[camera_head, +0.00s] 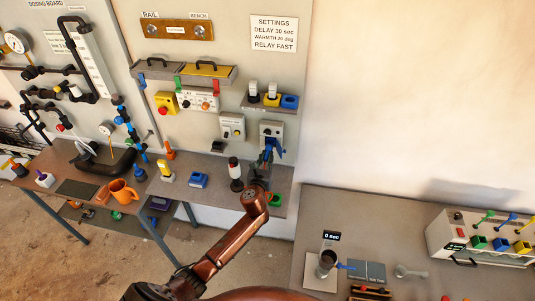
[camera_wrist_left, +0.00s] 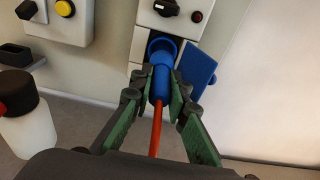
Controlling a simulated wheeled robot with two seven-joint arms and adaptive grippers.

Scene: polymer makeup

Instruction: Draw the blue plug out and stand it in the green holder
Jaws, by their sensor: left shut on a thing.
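A blue plug (camera_wrist_left: 160,88) with an orange cable sits between the green-padded fingers of my left gripper (camera_wrist_left: 164,98), which is shut on it. In the wrist view the plug lines up with a round blue socket (camera_wrist_left: 162,46) on a grey wall box; I cannot tell how deep it sits in it. A blue flap (camera_wrist_left: 200,68) hangs open at the right. In the head view my left gripper (camera_head: 261,168) is below the wall box (camera_head: 270,130) and partly hides the plug. The green holder (camera_head: 275,200) is on the bench, right of my arm. My right gripper is not in view.
A separate table (camera_head: 420,215) stands at the right.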

